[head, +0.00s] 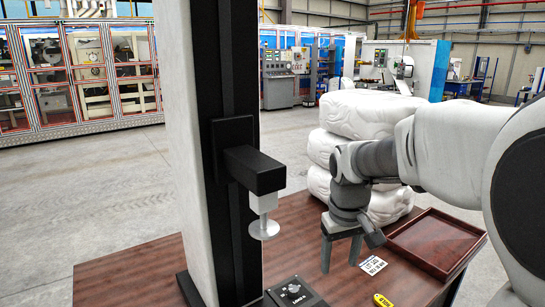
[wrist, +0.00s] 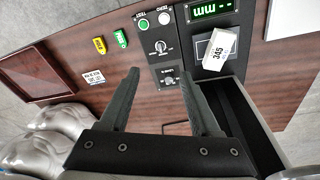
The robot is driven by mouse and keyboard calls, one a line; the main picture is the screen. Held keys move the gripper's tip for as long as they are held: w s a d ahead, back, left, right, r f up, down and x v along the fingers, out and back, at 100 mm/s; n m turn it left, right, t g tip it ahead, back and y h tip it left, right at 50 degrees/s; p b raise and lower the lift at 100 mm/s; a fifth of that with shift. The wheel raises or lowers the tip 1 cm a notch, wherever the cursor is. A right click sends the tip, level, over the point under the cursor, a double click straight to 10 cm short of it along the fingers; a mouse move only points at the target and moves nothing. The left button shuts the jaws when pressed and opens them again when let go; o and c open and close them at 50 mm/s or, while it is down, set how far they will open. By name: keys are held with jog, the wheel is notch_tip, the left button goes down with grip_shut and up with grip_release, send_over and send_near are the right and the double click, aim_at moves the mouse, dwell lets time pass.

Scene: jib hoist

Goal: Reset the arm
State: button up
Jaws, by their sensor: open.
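My gripper (head: 340,266) hangs fingers-down over the brown table, in front of the white sacks. Its two dark fingers are apart with nothing held between them. In the wrist view my open gripper (wrist: 160,74) shows both fingers spread over the wood and the edge of the black control panel (wrist: 166,52). My pale arm reaches in from the right in the head view. A dark column (head: 236,130) carries a black bracket (head: 254,170) with a white disc (head: 264,229) below it, left of my gripper and apart from it.
Stacked white sacks (head: 345,150) stand behind my gripper. A reddish tray (head: 440,238) lies at the right. A printed card (head: 373,265) and a yellow tag (head: 383,300) lie on the table (head: 140,275). A white block marked 345 (wrist: 219,49) sits by a green display (wrist: 209,9).

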jog(key=s+r+m+t+p, duration=0.1)
jog(key=s+r+t, duration=0.1)
jog(key=s, duration=0.7)
jog(key=s+r+m+t+p, duration=0.1)
jog(key=s+r, duration=0.4)
jog(key=s, duration=0.5)
jog(key=shift+m+t, duration=0.4)
